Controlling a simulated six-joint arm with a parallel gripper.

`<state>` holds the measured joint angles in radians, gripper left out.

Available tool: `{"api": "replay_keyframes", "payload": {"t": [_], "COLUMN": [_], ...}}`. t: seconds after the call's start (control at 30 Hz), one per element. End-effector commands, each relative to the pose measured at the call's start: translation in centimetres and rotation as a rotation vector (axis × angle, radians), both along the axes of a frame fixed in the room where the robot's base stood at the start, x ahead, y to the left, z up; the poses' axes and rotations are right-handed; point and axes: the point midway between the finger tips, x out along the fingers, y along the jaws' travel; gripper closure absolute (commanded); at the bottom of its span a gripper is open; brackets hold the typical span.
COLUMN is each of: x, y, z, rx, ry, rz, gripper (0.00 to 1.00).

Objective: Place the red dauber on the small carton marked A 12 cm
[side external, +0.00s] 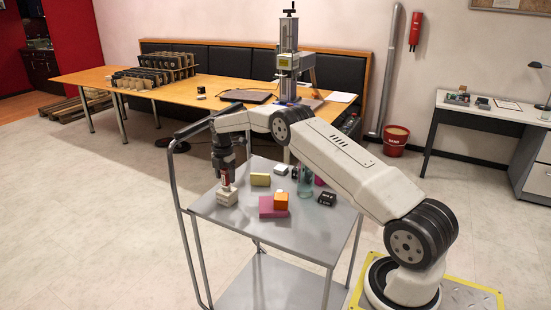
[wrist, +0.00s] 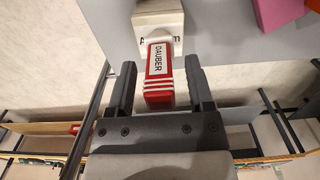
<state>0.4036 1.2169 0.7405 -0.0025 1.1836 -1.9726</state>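The red dauber (wrist: 158,78), with a white DAUBER label, is between the fingers of my gripper (wrist: 161,66) in the wrist view. A gap shows on each side of it, so the fingers are open around it. Its far end meets the white carton (wrist: 170,17), whose marking is partly hidden; an "A" and an "m" show. In the side view the dauber (side external: 226,180) appears upright on top of the small carton (side external: 227,197), at the left of the grey cart top. My gripper (side external: 225,168) points down just above it.
On the cart (side external: 215,213), a yellow box (side external: 260,180), a magenta box (side external: 267,208) with an orange box (side external: 281,201) on it, a greenish glass (side external: 305,188) and a black box (side external: 326,199) stand to the right. The cart's rail (side external: 177,200) is close on the left.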

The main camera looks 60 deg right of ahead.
Motion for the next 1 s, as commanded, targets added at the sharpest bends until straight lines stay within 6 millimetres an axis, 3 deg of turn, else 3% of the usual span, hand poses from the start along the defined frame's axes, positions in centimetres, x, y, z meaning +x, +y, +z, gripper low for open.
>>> {"api": "replay_keyframes", "payload": {"t": [0.47, 0.67, 1.0], "x": [0.0, 0.1, 0.1], "y": [0.0, 0.0, 0.0], "z": [0.9, 3.1, 8.6], "rx": [-0.001, -0.001, -0.001], "ry": [-0.002, -0.003, -0.003], "rz": [0.000, 0.000, 0.000], "gripper": [0.33, 0.33, 0.33]}}
